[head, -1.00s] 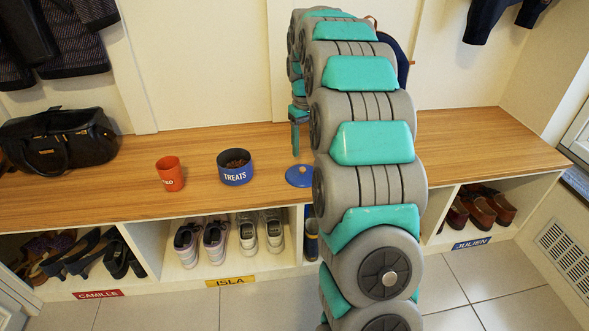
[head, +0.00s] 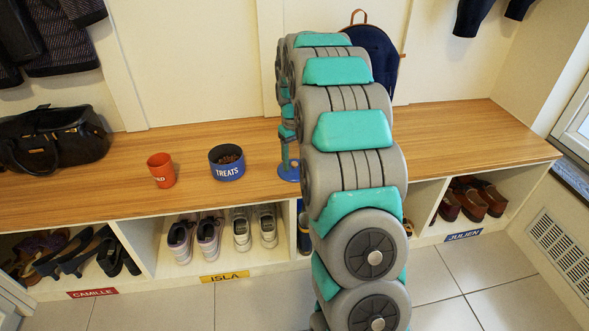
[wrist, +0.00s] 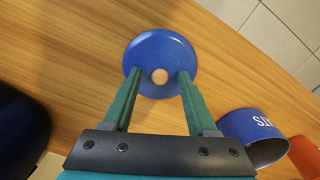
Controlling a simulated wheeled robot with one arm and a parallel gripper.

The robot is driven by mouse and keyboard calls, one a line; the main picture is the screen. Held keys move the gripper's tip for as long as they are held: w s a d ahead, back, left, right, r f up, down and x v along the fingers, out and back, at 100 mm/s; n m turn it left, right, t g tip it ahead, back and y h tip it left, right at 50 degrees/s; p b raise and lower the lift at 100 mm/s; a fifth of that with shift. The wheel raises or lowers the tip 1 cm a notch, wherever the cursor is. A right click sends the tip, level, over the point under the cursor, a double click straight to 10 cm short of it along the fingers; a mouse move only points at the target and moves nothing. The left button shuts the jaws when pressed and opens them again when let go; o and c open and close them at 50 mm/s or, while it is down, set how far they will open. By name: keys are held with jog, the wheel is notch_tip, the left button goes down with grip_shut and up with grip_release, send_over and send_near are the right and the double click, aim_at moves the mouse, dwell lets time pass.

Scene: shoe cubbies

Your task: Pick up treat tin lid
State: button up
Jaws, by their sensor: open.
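The treat tin lid is a round blue disc with a pale knob (wrist: 160,76), lying on the wooden bench. In the head view the blue lid (head: 290,171) shows only in part, beside my arm. My gripper (wrist: 158,76) is open over the lid, its two green fingers on either side of the knob in the wrist view. Whether the fingertips touch the lid is unclear. In the head view my gripper (head: 289,165) points down at the lid.
An orange cup (head: 161,170) stands left of the tin, and a black bag (head: 52,140) lies at the bench's far left. A dark blue backpack (head: 369,62) rests behind my arm. Shoes fill the cubbies below. The bench (head: 460,135) is clear at right.

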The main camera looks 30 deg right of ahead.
jog(key=shift+c, duration=0.3)
grip_shut()
jog(key=shift+r, duration=0.15)
dwell(0.3)
